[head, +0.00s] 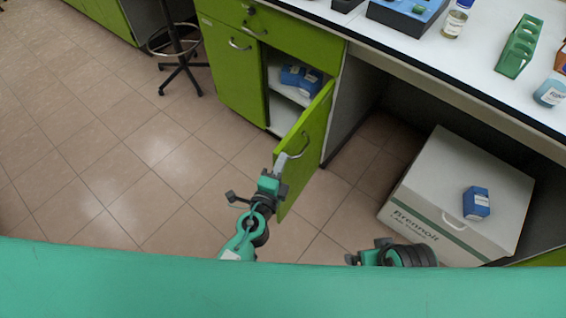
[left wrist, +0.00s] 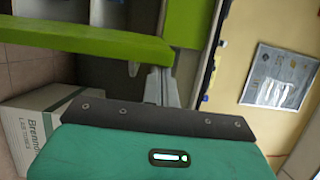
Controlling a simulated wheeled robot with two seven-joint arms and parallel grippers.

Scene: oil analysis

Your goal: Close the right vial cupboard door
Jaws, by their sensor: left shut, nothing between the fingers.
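The right vial cupboard door (head: 308,140) is green and stands swung open from the cupboard, with a grey bar handle (head: 297,147) on it. Inside the cupboard, blue boxes (head: 300,78) sit on a white shelf. My left gripper (head: 281,161) is shut and empty, with its fingertips at the door near the handle; I cannot tell if they touch. In the left wrist view, the fingers (left wrist: 161,86) are close together beside a green panel (left wrist: 90,40). My right gripper (head: 366,252) is low in the head view, away from the door; its fingers are not clear.
The left cupboard door (head: 232,75) is shut below a drawer (head: 270,30). A white Brennolt box (head: 440,190) with a blue carton (head: 476,203) on it stands under the bench. A stool (head: 178,45) stands at the back left. The tiled floor left of the door is clear.

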